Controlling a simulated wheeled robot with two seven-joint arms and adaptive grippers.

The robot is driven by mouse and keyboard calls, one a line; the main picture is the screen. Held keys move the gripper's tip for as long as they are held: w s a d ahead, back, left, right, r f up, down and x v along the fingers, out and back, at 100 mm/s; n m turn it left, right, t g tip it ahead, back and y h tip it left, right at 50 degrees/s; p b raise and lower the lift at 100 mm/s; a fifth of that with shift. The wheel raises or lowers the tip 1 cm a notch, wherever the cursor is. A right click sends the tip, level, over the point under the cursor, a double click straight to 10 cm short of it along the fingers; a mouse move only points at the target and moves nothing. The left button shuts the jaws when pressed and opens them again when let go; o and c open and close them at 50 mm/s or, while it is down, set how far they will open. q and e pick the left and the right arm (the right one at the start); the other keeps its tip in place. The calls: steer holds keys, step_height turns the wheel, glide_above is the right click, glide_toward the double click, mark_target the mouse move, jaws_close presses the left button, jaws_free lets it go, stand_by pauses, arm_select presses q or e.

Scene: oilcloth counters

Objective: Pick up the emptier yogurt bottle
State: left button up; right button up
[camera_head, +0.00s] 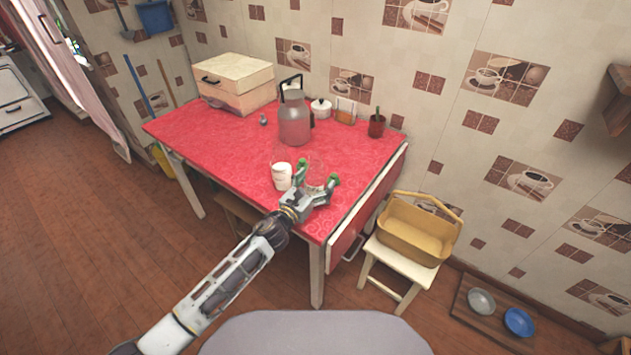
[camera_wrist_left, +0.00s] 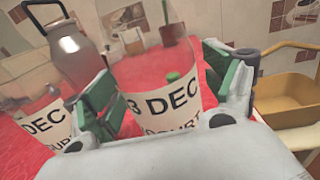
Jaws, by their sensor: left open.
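Two clear yogurt bottles with white labels stand on the red table (camera_head: 225,140). In the left wrist view, one bottle (camera_wrist_left: 160,100), its label reading "3 DEC", stands in front of the palm, between the spread fingers. The other bottle (camera_wrist_left: 42,120) is to its left, partly cut off and outside the left finger. In the head view a white-labelled bottle (camera_head: 282,178) stands just left of my left gripper (camera_head: 317,184); the other is faint there. My left gripper is open, with green finger pads; I see no grip on a bottle. Fill levels are hard to tell. My right gripper is out of view.
A large grey jug (camera_head: 294,122) stands behind the bottles. A wooden bread box (camera_head: 235,82), a white pot (camera_head: 320,108) and a small brown pot (camera_head: 376,126) line the back. A yellow basket (camera_head: 415,232) sits on a stool at right. The table's left front is clear.

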mark_target(311, 162)
arm_select(q)
steer(key=c, duration=1.3)
steer(key=shift+c, duration=0.2)
steer(key=shift+r, duration=0.15)
steer(key=shift+r+p, duration=0.35)
steer(key=shift+r, duration=0.55)
steer(key=shift+r+p, duration=1.35)
steer(key=shift+r, duration=2.65)
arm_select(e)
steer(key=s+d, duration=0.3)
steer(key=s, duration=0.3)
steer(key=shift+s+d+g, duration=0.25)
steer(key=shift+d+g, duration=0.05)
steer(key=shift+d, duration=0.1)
